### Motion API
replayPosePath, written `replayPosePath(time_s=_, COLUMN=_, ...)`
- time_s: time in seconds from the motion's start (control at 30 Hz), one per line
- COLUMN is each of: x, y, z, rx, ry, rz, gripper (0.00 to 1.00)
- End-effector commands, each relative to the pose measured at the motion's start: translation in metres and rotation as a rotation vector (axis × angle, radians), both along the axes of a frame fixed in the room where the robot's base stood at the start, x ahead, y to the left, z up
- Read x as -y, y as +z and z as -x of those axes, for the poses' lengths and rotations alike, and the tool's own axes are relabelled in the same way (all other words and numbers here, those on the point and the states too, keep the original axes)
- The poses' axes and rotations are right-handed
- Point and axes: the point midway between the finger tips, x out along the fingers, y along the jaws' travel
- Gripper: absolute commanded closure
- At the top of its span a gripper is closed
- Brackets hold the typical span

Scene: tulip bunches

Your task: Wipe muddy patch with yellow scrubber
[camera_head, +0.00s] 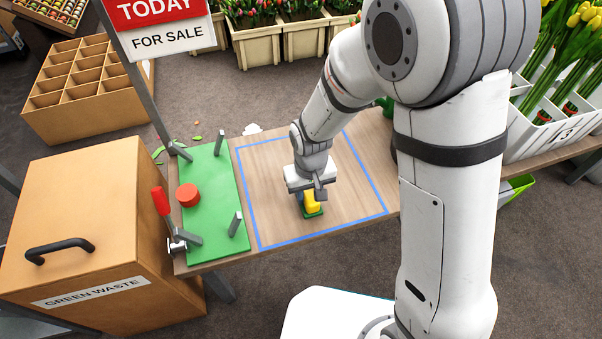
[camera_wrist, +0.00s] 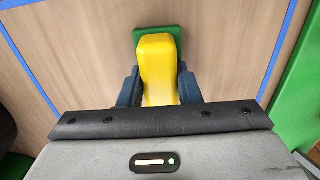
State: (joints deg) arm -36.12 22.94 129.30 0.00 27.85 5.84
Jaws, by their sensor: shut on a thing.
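The yellow scrubber (camera_head: 312,202) has a yellow grip on a green pad and is at the wooden table (camera_head: 350,212), inside the blue outlined square. My gripper (camera_head: 308,196) is shut on its yellow body from above. In the wrist view the scrubber (camera_wrist: 157,66) sits between the dark blue fingers of my gripper (camera_wrist: 159,86), its green pad showing beyond. The pad appears to be at or very near the tabletop; contact is not clear. No muddy patch is visible in either view; the part of the table under my gripper and arm is hidden.
A green board (camera_head: 214,170) with upright grey posts, a red cylinder (camera_head: 188,195) and a red-handled lever (camera_head: 161,201) is left of the square. A GREEN WASTE box (camera_head: 95,220) stands further left. White tulip crates (camera_head: 540,130) are at the right. Bare wood surrounds the scrubber.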

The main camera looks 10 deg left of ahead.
Motion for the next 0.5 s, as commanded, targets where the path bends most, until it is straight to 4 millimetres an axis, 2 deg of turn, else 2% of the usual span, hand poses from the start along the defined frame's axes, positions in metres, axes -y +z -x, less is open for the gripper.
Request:
replayPosePath(time_s=0.2, x=0.012, y=-0.002, z=0.000, rx=0.001, ry=0.011, rz=-0.001, gripper=0.91)
replayPosePath(time_s=0.5, x=-0.007, y=-0.001, z=0.001, rx=0.000, ry=0.005, rz=0.000, gripper=0.91)
